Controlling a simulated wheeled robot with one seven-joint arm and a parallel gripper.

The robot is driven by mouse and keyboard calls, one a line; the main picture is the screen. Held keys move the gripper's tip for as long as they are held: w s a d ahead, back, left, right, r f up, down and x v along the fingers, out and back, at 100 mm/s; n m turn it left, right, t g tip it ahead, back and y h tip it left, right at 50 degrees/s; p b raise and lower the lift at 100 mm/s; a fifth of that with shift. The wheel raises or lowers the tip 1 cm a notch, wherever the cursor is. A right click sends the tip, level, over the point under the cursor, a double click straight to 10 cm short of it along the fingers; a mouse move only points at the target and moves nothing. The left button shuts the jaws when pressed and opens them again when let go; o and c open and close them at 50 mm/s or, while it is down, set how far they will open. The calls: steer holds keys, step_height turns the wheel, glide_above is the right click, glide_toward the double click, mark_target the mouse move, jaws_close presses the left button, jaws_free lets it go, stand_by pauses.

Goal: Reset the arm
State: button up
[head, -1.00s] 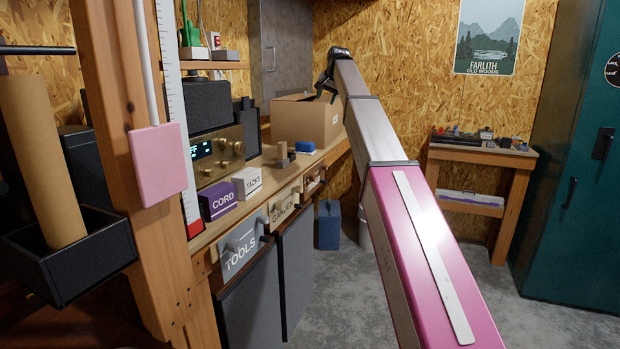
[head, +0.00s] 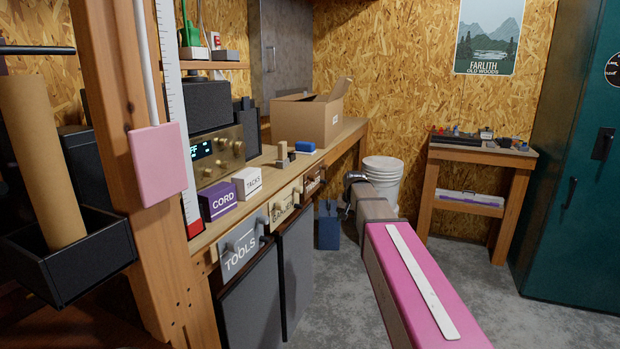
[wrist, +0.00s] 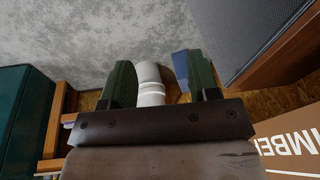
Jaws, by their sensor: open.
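My gripper (head: 354,180) is at the far end of my pink and grey arm, in front of a white bucket in the head view. It is small and dark there, and the fingertips are hard to make out. In the wrist view my gripper (wrist: 160,82) shows two green fingers set wide apart, with nothing held between them. The white bucket (head: 387,171) stands on the floor beyond the bench end. A white form, probably this bucket (wrist: 149,82), shows behind the gap between the fingers.
The plank bench (head: 345,130) on the left carries an open cardboard box (head: 300,119), a purple CORD box (head: 219,202) and a TACKS box (head: 247,182). A blue container (head: 328,225) stands on the floor. A small table (head: 475,153) and teal cabinet (head: 570,160) are right. Grey floor between is clear.

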steer(key=s+d+f+n+g, duration=0.1)
steer(key=s+d+f, duration=0.1)
steer(key=s+f, duration=0.7)
steer(key=s+d+f+n+g+h, duration=0.1)
steer(key=s+d+f, duration=0.1)
steer(key=s+f, duration=0.7)
steer(key=s, duration=0.8)
steer(key=shift+s+d+f, duration=0.2)
steer(key=shift+d, duration=0.05)
